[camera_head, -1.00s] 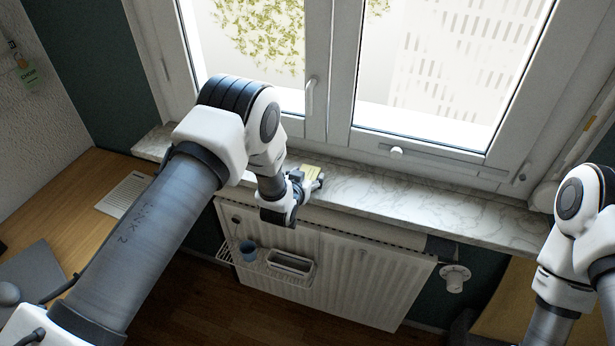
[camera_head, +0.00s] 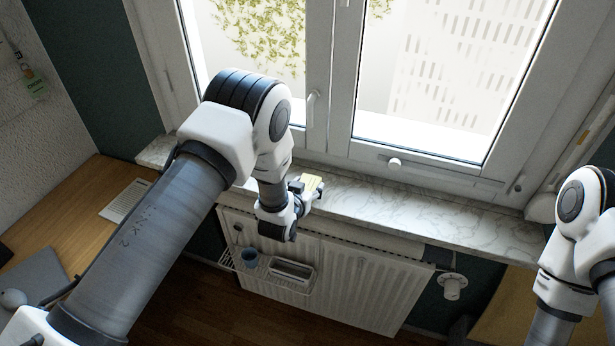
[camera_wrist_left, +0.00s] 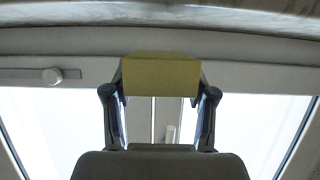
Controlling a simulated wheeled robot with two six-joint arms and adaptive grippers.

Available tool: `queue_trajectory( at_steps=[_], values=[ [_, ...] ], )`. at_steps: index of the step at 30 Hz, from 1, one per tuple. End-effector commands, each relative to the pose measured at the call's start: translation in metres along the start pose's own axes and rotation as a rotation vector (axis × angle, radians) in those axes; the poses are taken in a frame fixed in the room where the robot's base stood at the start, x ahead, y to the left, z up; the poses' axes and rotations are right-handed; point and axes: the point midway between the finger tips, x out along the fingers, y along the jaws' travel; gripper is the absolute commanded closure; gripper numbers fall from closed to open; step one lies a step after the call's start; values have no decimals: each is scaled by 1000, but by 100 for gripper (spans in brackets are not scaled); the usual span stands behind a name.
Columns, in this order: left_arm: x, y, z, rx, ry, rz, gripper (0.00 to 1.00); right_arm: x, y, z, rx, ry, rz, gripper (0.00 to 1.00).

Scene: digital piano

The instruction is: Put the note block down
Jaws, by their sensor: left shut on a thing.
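The note block (camera_head: 312,182) is a small yellow block. My left gripper (camera_head: 308,189) is shut on it, at the marble window sill (camera_head: 400,206) below the window. In the left wrist view the yellow block (camera_wrist_left: 160,74) sits between the two fingertips of my left gripper (camera_wrist_left: 160,82), with the sill's edge (camera_wrist_left: 160,12) along the top of the picture. I cannot tell whether the block touches the sill. My right arm shows at the right edge of the head view, but its gripper is out of the picture.
The window (camera_head: 430,80) stands closed behind the sill. A wooden desk (camera_head: 75,205) is at left. The sill to the right is bare.

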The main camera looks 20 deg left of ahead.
Motion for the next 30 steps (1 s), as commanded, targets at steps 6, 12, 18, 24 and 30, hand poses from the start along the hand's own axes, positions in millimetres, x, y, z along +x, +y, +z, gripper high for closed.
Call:
queue_trajectory(
  at_steps=[6,12,18,24,30],
  values=[
    [-65,22,16,5,-6,3,85,-27,0,0,0,0,0,15],
    [-103,35,30,2,-2,1,85,-37,0,0,0,0,0,15],
    [-96,35,58,0,18,-5,85,1,0,0,0,0,0,15],
    [-87,20,110,5,16,-26,85,77,1,0,0,-1,0,15],
    [-106,6,137,1,-2,-38,85,111,1,0,0,0,0,15]
  ],
)
